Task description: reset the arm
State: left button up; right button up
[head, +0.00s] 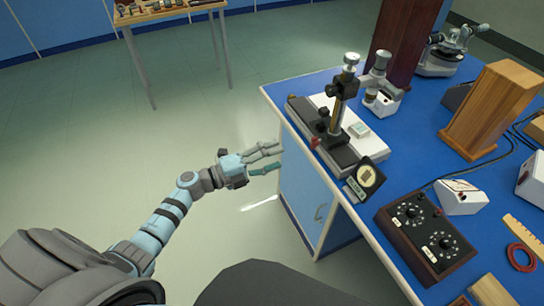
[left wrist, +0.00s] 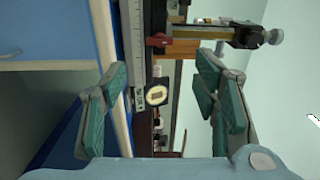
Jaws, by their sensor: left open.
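My left gripper (head: 265,160) is at the end of my outstretched left arm in the head view. It is open and empty, left of the blue bench (head: 392,196) and near its left edge. In the left wrist view, the gripper's fingers (left wrist: 160,108) stand wide apart, with the bench edge and instruments behind the gap. Nothing lies between the fingers. My right gripper is not in view.
A microscope-like instrument (head: 343,100) stands on the bench by its near left corner, with a round dial (head: 368,176) beside it. A dark box with two knobs (head: 424,232) and a wooden block (head: 492,108) stand further right. Open floor (head: 110,150) lies left.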

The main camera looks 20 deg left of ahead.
pick_arm(q)
jog(key=shift+w, duration=0.1)
dwell(0.3)
jog(key=w+a+f+n+t+y, duration=0.2)
jog(key=a+f+n+y, duration=0.6)
jog(key=a+n, duration=0.25)
jog(key=s+a+f+n+g+y, duration=0.25)
jog(key=s+f+n, duration=0.25)
jog(key=s+f, duration=0.45)
jog(key=s+a+f+n+g+y, duration=0.1)
jog(key=s+f+n+g+y, duration=0.4)
jog(key=f, duration=0.8)
jog(key=s+d+f+n+g+h, duration=0.1)
jog(key=s+d+f+g, duration=0.1)
jog(key=s, duration=0.8)
jog(key=s+d+f+n+g+h, duration=0.1)
jog(key=s+d+f, duration=0.3)
jog(key=s, duration=0.7)
jog(key=s+d+f+n+g+h, duration=0.1)
jog(key=s+d+f+n+g, duration=0.2)
jog(key=s, duration=0.8)
notch_tip(320, 180, down, 3)
jog(key=shift+s+d+r+g, duration=0.2)
jog(key=shift+d+g, duration=0.35)
